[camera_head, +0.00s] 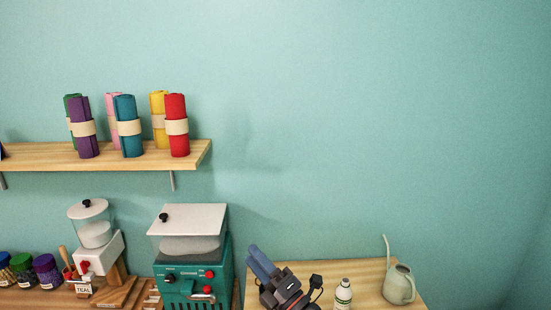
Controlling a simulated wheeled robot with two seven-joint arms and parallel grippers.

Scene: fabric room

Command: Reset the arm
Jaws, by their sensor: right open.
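My right gripper (262,262) shows at the bottom centre of the head view, above the left part of the light wooden table (360,276). Its blue-grey fingers point up and to the left, beside the green machine. They look empty, with nothing visible between them. The dark wrist below the fingers is cut off by the bottom edge. My left gripper and arm are not in view.
A green machine (196,283) with a white lid stands close left of my right gripper. A white bottle (343,293) and a pale watering can (399,286) stand to the right. A wall shelf (120,155) holds several fabric rolls. The wall space above the table is clear.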

